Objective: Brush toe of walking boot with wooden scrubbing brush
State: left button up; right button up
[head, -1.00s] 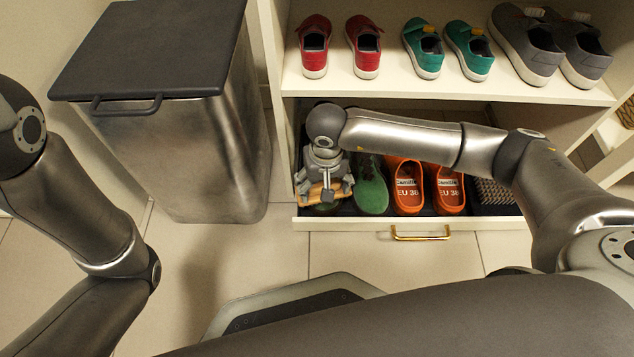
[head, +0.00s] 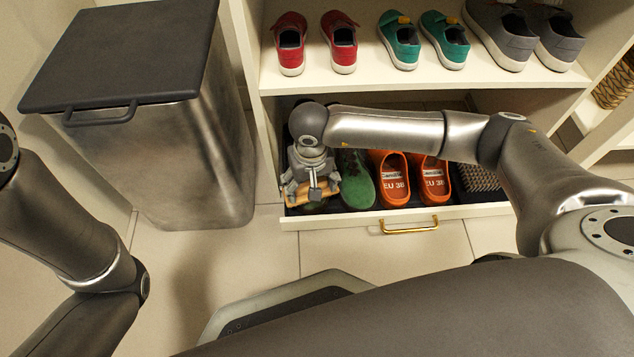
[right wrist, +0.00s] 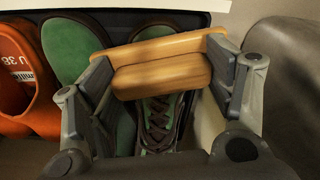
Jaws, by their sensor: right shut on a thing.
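My right gripper (head: 313,190) is shut on the wooden scrubbing brush (head: 318,196) at the left end of the open drawer. In the right wrist view the brush (right wrist: 162,70) lies crosswise between the two fingers. The dark green walking boot (right wrist: 158,122) is below it, with its laces showing; the brush covers part of it. Its mate, a green boot (head: 357,180), stands just to the right in the head view. I cannot tell whether the bristles touch the boot. My left gripper is out of view; only my left arm shows.
Orange clogs (head: 391,182) stand right of the boots in the drawer, which has a gold handle (head: 410,227). Red shoes (head: 291,45), teal shoes (head: 400,45) and grey shoes (head: 500,35) are on the shelf above. A metal bin (head: 185,150) stands close on the left.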

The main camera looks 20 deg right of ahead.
jog(key=shift+w+a+f+b, duration=0.1)
jog(key=shift+w+a+b, duration=0.1)
jog(key=shift+a, duration=0.4)
jog(key=shift+w+a+f+b, duration=0.1)
jog(key=shift+w+a+b, duration=0.1)
jog(key=shift+a, duration=0.4)
jog(key=shift+s+d+r, duration=0.1)
jog(key=shift+s+d, duration=0.1)
jog(key=shift+d, duration=0.4)
jog(key=shift+s+d+r, duration=0.1)
jog(key=shift+s+d, duration=0.1)
jog(key=shift+d, duration=0.35)
jog(key=shift+p, duration=0.3)
